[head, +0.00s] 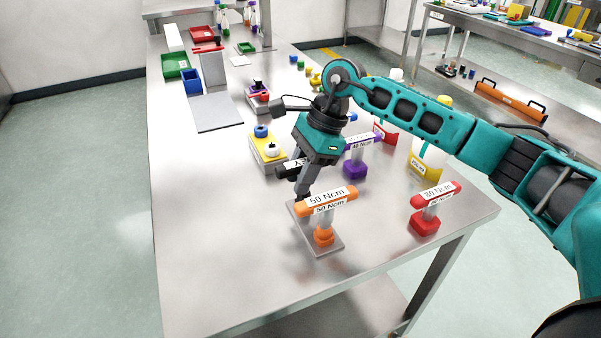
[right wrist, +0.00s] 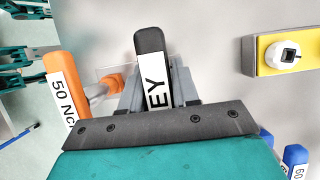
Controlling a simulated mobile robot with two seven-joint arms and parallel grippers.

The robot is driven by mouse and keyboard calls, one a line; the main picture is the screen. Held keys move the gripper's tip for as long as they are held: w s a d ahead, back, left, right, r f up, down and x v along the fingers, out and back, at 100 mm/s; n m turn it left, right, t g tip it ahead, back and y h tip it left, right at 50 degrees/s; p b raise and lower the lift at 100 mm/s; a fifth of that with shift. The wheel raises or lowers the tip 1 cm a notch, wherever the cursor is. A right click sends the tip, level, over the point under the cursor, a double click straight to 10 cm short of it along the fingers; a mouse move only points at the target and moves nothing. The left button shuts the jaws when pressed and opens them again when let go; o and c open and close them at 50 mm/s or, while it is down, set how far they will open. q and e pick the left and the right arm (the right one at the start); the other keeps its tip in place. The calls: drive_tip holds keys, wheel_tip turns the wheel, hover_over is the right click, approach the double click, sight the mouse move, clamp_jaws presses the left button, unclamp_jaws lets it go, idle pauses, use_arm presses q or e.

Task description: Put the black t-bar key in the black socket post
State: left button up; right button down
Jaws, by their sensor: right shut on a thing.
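My right gripper (head: 301,190) points down over the near part of the steel table. It is shut on the black t-bar key (right wrist: 151,75), whose white label reads "EY" in the right wrist view. In the head view the key's black bar (head: 289,169) sticks out to the left of the fingers. The gripper's lower end is just behind the orange 50 Ncm t-bar (head: 326,202), close to the far corner of a grey plate (head: 327,245). I cannot make out the black socket post; the gripper and orange bar cover that corner. My left gripper is not in view.
A yellow block (head: 268,158) with a white and a blue cap stands behind and left. A purple t-bar (head: 355,166) and a red 80 Ncm t-bar (head: 426,219) stand to the right. The table's left side is clear.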

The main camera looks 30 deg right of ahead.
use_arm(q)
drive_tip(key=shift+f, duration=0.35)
use_arm(e)
drive_tip(key=shift+f, duration=0.35)
drive_tip(key=c, duration=0.8)
unclamp_jaws()
drive_tip(key=shift+o, duration=0.2)
drive_tip(key=shift+v, duration=0.9)
drive_tip(key=v, duration=1)
drive_tip(key=shift+r, duration=0.1)
drive_tip(key=shift+d+r, duration=0.15)
drive_tip(key=shift+r, duration=0.25)
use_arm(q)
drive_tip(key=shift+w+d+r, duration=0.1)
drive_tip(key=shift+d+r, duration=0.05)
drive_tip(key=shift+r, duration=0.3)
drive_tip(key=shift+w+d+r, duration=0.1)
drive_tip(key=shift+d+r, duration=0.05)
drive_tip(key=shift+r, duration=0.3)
